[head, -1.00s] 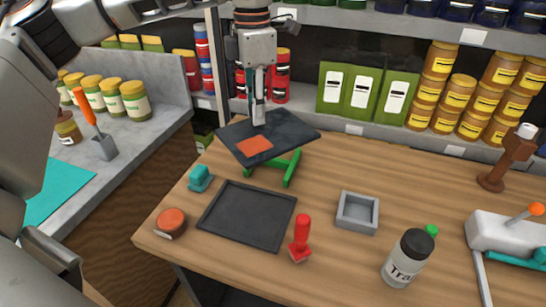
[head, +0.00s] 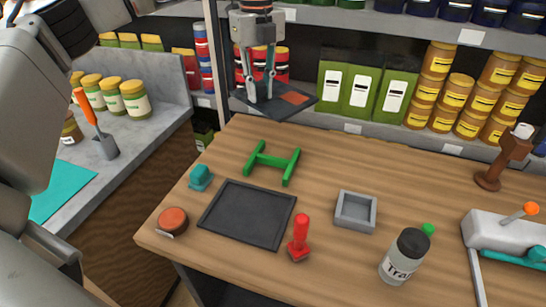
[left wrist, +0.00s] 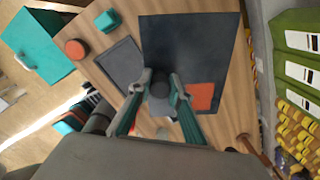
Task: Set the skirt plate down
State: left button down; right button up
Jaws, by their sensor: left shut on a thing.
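The skirt plate (head: 299,102), a dark flat plate with an orange square on it, hangs in the air over the table's back edge, in front of the shelves. My left gripper (head: 260,95) is above it, pointing down. In the left wrist view its fingers (left wrist: 161,82) are shut on a round grey knob in the middle of the plate (left wrist: 195,45). The green H-shaped stand (head: 272,162) stands empty on the table, in front of and below the plate. My right gripper is not in view.
On the wooden table are a black tray (head: 248,213), a teal block (head: 200,178), an orange-topped round item (head: 172,221), a red-handled stamp (head: 300,238), a grey square box (head: 356,211) and a bottle (head: 406,257). Bare tabletop lies right of the stand.

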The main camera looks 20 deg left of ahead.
pick_arm(q)
jog(key=shift+w+n, duration=0.1)
jog(key=shift+n, duration=0.2)
jog(key=shift+f, duration=0.3)
notch_tip(320, 180, down, 19)
jog(key=shift+r+p, duration=0.1)
jog(key=shift+p, duration=0.85)
jog(key=shift+w+f, duration=0.1)
jog(key=shift+f, duration=0.15)
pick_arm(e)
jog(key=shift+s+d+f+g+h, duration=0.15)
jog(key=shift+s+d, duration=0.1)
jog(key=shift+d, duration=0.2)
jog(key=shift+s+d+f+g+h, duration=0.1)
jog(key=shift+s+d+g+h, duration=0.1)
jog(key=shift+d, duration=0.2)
